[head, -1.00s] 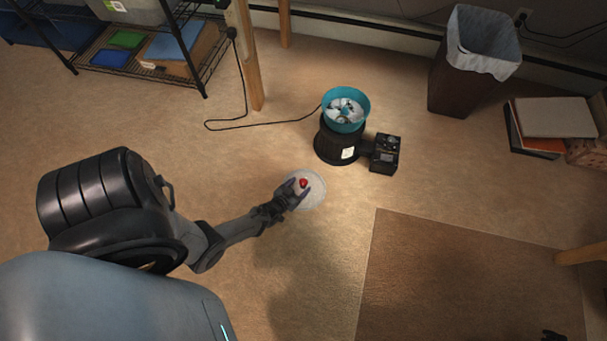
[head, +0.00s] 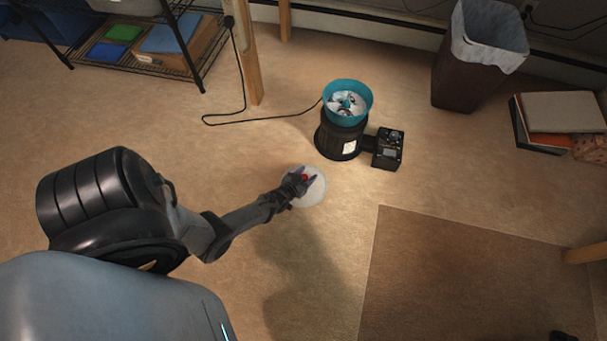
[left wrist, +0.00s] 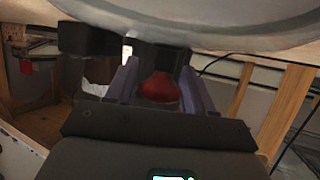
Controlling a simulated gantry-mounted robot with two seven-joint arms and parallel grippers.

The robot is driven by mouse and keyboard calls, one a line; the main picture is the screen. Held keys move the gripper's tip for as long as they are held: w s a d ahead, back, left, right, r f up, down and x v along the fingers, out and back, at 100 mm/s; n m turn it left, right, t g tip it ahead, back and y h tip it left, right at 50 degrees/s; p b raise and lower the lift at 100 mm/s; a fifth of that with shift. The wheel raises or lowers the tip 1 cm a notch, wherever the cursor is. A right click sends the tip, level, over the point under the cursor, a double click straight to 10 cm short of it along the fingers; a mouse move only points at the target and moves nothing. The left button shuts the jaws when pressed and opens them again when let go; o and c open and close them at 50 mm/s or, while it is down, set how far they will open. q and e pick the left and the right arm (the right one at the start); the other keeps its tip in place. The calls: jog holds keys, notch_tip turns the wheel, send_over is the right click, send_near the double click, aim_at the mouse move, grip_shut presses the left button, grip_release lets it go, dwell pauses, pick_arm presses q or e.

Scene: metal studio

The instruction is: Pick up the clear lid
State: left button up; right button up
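The clear lid (head: 315,190) is a round, translucent disc with a red knob (head: 305,178), in front of the teal-bowled machine in the head view. My left gripper (head: 301,181) is at the knob, with its purple fingers shut on it. In the left wrist view the red knob (left wrist: 160,88) sits between the two fingers, touching both as far as I can see. The pale lid (left wrist: 230,25) fills the top of that view. Whether the lid touches the floor is unclear. My right gripper is not clearly visible; only a small dark piece shows at the lower right edge.
A black machine (head: 338,140) with a teal bowl (head: 348,114) and control box (head: 388,149) stands just beyond the lid, its cord trailing left. A lined bin (head: 470,75), books (head: 560,112), wire shelf (head: 150,70) and table legs stand around. Brown mat (head: 470,270) lies right; carpet between is clear.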

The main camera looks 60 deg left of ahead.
pick_arm(q)
grip_shut()
jog(key=shift+r, duration=0.15)
